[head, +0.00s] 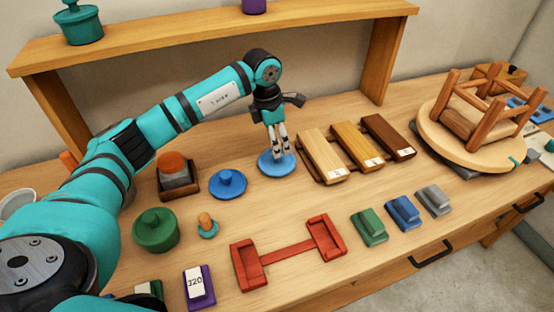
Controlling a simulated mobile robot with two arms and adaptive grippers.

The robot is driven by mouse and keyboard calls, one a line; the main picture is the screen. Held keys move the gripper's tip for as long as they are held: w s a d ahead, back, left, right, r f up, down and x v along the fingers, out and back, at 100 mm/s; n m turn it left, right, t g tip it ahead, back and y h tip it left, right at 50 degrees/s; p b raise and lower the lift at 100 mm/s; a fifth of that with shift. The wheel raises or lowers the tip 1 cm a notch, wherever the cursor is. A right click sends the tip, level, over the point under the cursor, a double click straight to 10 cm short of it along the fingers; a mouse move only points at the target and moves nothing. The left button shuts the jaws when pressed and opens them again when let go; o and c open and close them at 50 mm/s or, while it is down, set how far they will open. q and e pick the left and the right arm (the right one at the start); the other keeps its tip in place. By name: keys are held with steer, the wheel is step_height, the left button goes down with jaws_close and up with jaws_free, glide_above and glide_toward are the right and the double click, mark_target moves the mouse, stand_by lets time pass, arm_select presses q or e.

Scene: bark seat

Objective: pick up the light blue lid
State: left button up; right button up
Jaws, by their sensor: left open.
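A light blue round lid (262,168) lies flat on the wooden bench near the middle. My left gripper (279,154) points down right over it, its fingertips at the middle of the lid. The fingers are open; they hide the lid's centre and any knob there. I cannot tell whether they touch it. A similar, darker blue lid (228,184) with a knob lies just to the left, apart from it. My right gripper is not in view.
A green knobbed lid (155,230) and an orange-topped block (173,171) stand left. Three wooden planks (358,144) lie close on the right. A red H-shaped piece (288,252) lies in front. A raised shelf (220,28) runs behind; an upturned stool (465,145) sits far right.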

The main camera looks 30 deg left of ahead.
arm_select(q)
steer(key=shift+f+p, duration=0.65)
steer(key=shift+f, duration=1.75)
jaws_close()
steer(key=shift+r, duration=0.15)
